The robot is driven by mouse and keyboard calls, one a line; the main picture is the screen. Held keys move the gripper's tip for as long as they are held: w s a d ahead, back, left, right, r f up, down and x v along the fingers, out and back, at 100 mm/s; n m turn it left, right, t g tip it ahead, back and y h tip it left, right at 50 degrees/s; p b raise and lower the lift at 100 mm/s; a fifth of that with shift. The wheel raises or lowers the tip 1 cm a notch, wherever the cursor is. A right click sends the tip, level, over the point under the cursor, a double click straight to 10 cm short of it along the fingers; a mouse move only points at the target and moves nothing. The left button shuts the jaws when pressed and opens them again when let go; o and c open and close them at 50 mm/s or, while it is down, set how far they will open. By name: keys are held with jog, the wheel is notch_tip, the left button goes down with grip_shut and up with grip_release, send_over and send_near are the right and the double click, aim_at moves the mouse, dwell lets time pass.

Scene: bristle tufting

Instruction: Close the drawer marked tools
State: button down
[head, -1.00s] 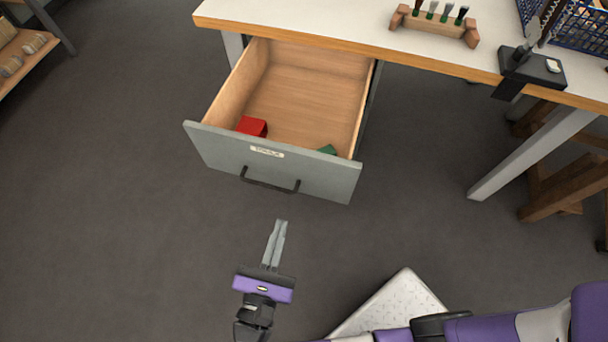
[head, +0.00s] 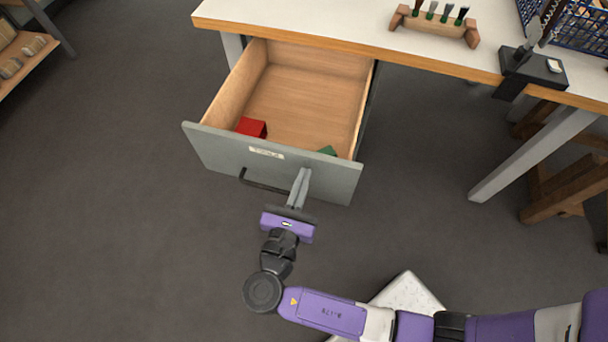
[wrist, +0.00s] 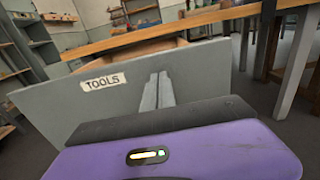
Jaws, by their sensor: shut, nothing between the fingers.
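The drawer (head: 215,148) stands open under the workbench, its grey front facing me and its wooden inside showing. Its label (head: 266,153) reads TOOLS in the wrist view (wrist: 104,82). A dark bar handle (head: 262,184) is on the front, its right part hidden behind my gripper. A red block (head: 251,127) and a green piece (head: 327,151) lie inside the drawer. My gripper (head: 304,172) is shut and empty, its fingertips at the drawer front, right of the label. I cannot tell if the tips touch it. In the wrist view the fingers (wrist: 158,78) overlap the grey front.
The workbench (head: 300,32) has a wood edge. On it are a wooden rack (head: 436,25) of brushes, a black clamp-like device (head: 532,68) and a blue basket (head: 585,30). A grey bench leg (head: 535,155) and a wooden stool (head: 570,190) stand right. Floor left of the drawer is clear.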

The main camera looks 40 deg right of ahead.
jog(key=shift+w+d, duration=0.3)
jog(key=shift+d, duration=0.1)
jog(key=b+x, duration=0.4)
jog(key=x, duration=3.4)
jog(key=shift+d, duration=0.2)
jog(key=shift+w+d+r, duration=0.1)
jog(key=shift+r, duration=0.05)
